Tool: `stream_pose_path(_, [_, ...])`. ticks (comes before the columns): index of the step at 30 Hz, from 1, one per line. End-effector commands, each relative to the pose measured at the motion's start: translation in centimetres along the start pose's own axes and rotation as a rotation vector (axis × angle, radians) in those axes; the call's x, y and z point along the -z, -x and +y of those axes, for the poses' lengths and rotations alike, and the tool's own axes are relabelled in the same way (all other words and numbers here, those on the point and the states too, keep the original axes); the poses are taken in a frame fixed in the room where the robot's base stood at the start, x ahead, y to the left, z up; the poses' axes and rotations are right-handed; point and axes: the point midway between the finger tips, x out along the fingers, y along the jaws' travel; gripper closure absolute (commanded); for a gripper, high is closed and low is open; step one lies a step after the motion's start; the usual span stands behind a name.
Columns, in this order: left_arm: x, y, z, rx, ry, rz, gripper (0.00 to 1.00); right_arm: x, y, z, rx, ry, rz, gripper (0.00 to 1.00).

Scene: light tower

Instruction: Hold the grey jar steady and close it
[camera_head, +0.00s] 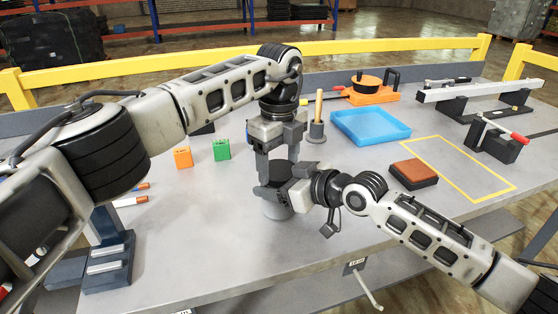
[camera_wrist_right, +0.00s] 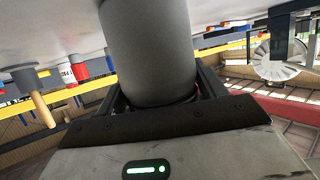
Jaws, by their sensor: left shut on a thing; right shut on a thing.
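The grey jar (camera_head: 277,209) stands upright on the table near its front middle, partly hidden behind my right gripper. In the right wrist view the jar (camera_wrist_right: 150,52) is a plain grey cylinder between the fingers. My right gripper (camera_head: 277,192) is shut around the jar from the right side. My left gripper (camera_head: 277,162) points down from above, shut on a dark round lid (camera_head: 280,173) directly over the jar. The lid looks in line with the jar; whether it is seated or slightly apart is hidden by the fingers.
An orange block (camera_head: 183,157) and a green block (camera_head: 222,150) lie left of the jar. A brown-topped pad (camera_head: 414,173) lies right, near a yellow outline.

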Motion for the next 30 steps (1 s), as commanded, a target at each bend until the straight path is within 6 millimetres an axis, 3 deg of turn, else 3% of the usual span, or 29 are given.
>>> stream_pose_path(6, [-0.1, 0.1, 0.0, 0.002, 0.001, -0.001, 0.60, 0.0, 0.0, 0.0, 0.001, 0.001, 0.001, 0.94])
stream_pose_path(7, [-0.1, 0.1, 0.0, 0.002, 0.002, -0.001, 0.27, 0.0, 0.0, 0.0, 0.001, 0.001, 0.001, 0.94])
stream_pose_path(9, [-0.1, 0.1, 0.0, 0.002, 0.002, -0.001, 0.11, 0.0, 0.0, 0.0, 0.001, 0.000, 0.001, 0.94])
stream_pose_path(20, [0.0, 0.5, 0.0, 0.002, 0.003, -0.001, 0.11, 0.0, 0.0, 0.0, 0.001, 0.000, 0.000, 0.94])
stream_pose_path(30, [0.0, 4.4, 0.0, 0.001, 0.004, 0.000, 0.11, 0.0, 0.0, 0.0, 0.001, 0.000, 0.000, 0.94])
